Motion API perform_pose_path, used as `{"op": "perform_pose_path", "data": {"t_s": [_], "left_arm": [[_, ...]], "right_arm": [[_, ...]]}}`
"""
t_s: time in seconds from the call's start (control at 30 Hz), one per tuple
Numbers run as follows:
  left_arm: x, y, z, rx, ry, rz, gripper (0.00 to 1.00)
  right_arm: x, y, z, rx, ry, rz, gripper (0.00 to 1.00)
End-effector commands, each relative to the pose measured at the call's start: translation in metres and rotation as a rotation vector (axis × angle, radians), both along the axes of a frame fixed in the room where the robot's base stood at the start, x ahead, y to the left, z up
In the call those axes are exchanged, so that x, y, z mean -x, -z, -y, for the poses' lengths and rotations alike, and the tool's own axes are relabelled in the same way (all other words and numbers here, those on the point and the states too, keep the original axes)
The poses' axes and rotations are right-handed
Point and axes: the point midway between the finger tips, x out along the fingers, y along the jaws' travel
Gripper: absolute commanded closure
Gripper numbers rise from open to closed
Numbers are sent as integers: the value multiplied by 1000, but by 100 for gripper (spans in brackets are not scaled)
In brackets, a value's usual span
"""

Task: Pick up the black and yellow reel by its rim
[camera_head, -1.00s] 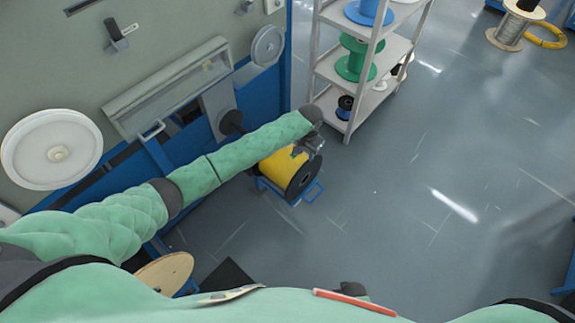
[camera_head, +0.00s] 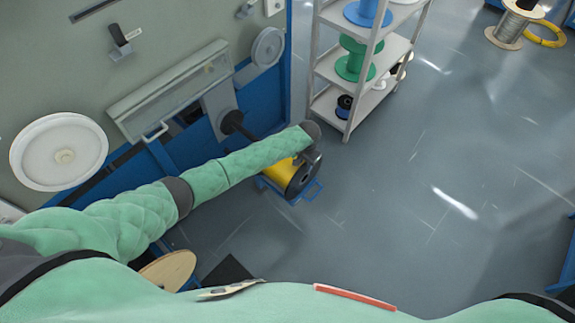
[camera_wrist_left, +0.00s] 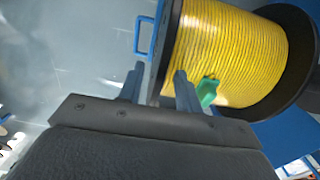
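The black and yellow reel (camera_head: 277,176) sits low beside the blue machine in the head view, partly hidden by my left arm. In the left wrist view its yellow winding (camera_wrist_left: 228,50) lies between two black flanges. My left gripper (camera_head: 312,163) is at the near flange of the reel. In the left wrist view its two fingers (camera_wrist_left: 159,72) are apart, one on each side of the near black rim (camera_wrist_left: 167,40). I cannot tell whether they touch it. A small green piece shows on the winding beside the right finger. My right gripper is not in view.
A blue frame with a handle (camera_wrist_left: 145,35) is under the reel. A grey shelf (camera_head: 350,118) with several spools stands behind it. The machine wall (camera_head: 75,85) is at left, with a white wheel (camera_head: 58,152).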

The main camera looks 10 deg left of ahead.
Motion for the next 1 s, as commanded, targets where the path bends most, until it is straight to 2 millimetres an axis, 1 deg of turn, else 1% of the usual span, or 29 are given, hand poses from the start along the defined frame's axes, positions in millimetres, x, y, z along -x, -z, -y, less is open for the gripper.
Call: {"op": "perform_pose_path", "data": {"t_s": [0.07,0.1,0.27,0.3,1.0], "left_arm": [[0,0,0,0,0,0,65],[0,0,0,0,0,0,67],[0,0,0,0,0,0,99],[0,0,0,0,0,0,100],[0,0,0,0,0,0,100]], "right_arm": [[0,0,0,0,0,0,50],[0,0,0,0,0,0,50],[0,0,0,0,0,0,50],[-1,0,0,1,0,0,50],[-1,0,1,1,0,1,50]]}}
